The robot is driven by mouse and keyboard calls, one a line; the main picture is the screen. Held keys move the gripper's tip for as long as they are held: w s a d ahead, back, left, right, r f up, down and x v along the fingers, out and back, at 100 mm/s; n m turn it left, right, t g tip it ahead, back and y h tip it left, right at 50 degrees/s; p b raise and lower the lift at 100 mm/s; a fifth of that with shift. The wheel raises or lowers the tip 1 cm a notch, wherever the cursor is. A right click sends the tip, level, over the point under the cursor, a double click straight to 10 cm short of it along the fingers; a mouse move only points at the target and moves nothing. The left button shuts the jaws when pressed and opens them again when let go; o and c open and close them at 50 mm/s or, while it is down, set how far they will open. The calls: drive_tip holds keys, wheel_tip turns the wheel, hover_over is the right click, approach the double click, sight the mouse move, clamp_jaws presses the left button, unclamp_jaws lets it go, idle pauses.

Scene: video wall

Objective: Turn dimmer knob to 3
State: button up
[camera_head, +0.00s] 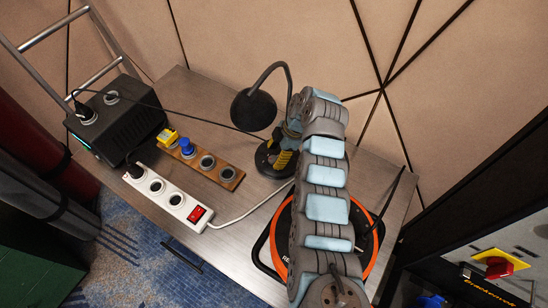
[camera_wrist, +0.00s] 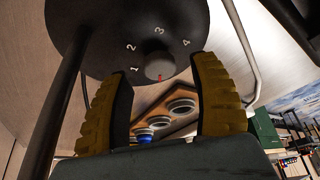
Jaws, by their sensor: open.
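A dark round lamp base (camera_head: 266,158) sits on the metal table, and its face fills the top of the wrist view (camera_wrist: 90,25). A grey dimmer knob (camera_wrist: 158,66) is on it, ringed by white numbers 1 to 4. A small red mark shows on the knob's lower edge, away from the 3 (camera_wrist: 159,30). My gripper (camera_wrist: 162,76) is open, its two yellow-padded fingers on either side of the knob with gaps showing. In the head view my gripper (camera_head: 285,160) is at the lamp base; my arm hides part of it, and the knob is not discernible there.
The black lamp head (camera_head: 253,109) hangs on a bent neck beside my arm. A wooden socket strip (camera_head: 201,163) with yellow and blue plugs, a white power strip (camera_head: 168,196) and a black power box (camera_head: 116,117) are to the left. An orange-rimmed round device (camera_head: 372,250) lies under my arm.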

drive_tip(key=shift+s+a+f, duration=0.1)
drive_tip(key=shift+a+f, duration=0.15)
drive_tip(key=shift+f, duration=0.4)
drive_tip(key=shift+c, duration=0.3)
clamp_jaws()
